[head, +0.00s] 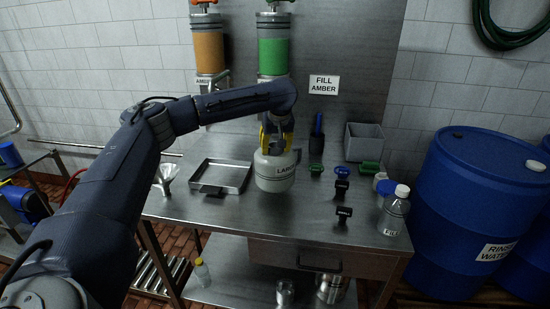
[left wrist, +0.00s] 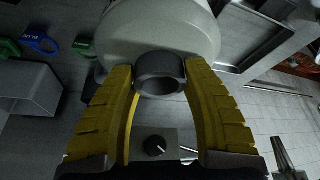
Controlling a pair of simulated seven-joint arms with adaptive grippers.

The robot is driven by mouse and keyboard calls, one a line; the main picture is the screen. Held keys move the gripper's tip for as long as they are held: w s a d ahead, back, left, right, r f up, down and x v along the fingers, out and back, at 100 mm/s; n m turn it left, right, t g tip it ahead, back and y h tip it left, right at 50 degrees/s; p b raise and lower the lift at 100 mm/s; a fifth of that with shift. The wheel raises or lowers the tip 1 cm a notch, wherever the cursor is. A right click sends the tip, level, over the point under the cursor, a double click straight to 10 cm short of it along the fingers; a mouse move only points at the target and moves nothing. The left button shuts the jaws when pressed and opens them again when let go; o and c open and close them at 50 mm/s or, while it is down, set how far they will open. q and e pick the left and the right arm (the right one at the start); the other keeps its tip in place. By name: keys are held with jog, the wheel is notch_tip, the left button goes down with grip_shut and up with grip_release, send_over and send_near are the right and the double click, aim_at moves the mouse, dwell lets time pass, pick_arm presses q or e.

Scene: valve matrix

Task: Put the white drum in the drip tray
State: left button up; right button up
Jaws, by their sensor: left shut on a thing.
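The white drum (head: 275,172), with a label that starts "LARG", is just right of the drip tray in the head view. The drip tray (head: 239,181) is a shallow, empty metal tray on the steel bench. My left gripper (head: 277,143) comes down on the drum from above. In the left wrist view its yellow fingers (left wrist: 160,88) are shut around the drum's dark ring-shaped top handle (left wrist: 160,66), and the white drum body (left wrist: 160,28) fills the top. I cannot tell whether the drum's base touches the bench. My right gripper is not in view.
A clear bottle (head: 394,212) stands at the bench's right end. Several small dark and green fittings (head: 343,214) lie right of the drum, before a grey bin (head: 364,142). Amber (head: 208,52) and green (head: 273,52) cylinders hang above. A funnel-like item (head: 166,175) is left of the tray.

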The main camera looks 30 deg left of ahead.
aim_at(275, 157)
pick_arm(q)
jog(key=shift+f, duration=2.3)
jog(key=o, duration=1.5)
jog(key=shift+o, duration=0.2)
jog(key=v, duration=1.1)
jog(key=shift+w, duration=0.1)
jog(key=shift+o, duration=0.7)
jog(key=shift+s+d+r, duration=0.15)
jog(key=shift+s+r, duration=0.05)
jog(key=shift+r, duration=0.4)
